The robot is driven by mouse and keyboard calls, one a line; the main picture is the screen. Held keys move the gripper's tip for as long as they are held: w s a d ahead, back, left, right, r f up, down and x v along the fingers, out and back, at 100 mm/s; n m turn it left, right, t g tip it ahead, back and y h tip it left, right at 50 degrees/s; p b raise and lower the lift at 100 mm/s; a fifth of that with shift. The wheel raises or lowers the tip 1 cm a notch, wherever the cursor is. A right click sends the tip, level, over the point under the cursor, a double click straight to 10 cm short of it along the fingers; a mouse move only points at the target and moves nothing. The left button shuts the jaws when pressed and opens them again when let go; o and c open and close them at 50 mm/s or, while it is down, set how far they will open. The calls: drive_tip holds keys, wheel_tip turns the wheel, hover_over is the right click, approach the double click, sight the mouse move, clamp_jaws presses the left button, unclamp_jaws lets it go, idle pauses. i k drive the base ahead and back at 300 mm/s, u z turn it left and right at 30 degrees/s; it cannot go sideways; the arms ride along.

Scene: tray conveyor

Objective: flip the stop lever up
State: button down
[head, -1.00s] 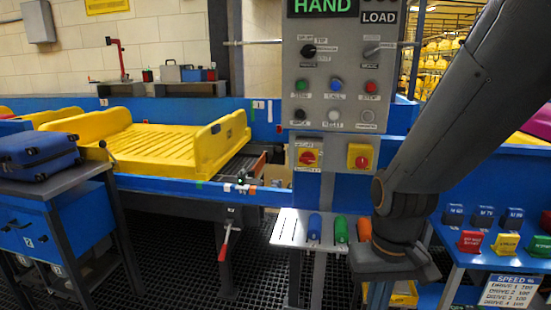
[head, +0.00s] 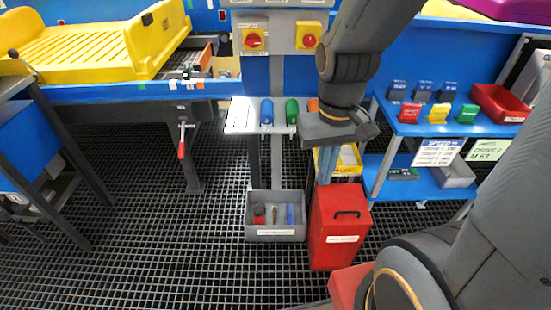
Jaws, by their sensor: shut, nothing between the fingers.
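A lever with a red handle (head: 181,150) hangs below the front rail of the conveyor, left of the middle in the head view. Its handle points down; I take it to be the stop lever. My gripper (head: 324,178) is right of the lever, well apart from it, in front of the small shelf and above the red bin. Its slim fingers point down and are shut with nothing between them. The fingertips are small and partly lost against the things behind them.
A yellow tray (head: 95,50) rests on the conveyor. A grey box (head: 276,233) and a red bin (head: 340,225) stand on the grating. A blue shelf unit (head: 440,128) is at right, a dark-legged table (head: 62,130) at left. The grating before the lever is clear.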

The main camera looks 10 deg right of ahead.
sight(181, 148)
drive_tip(key=u, duration=2.3)
drive_tip(key=i, duration=2.75)
drive_tip(key=z, duration=3.15)
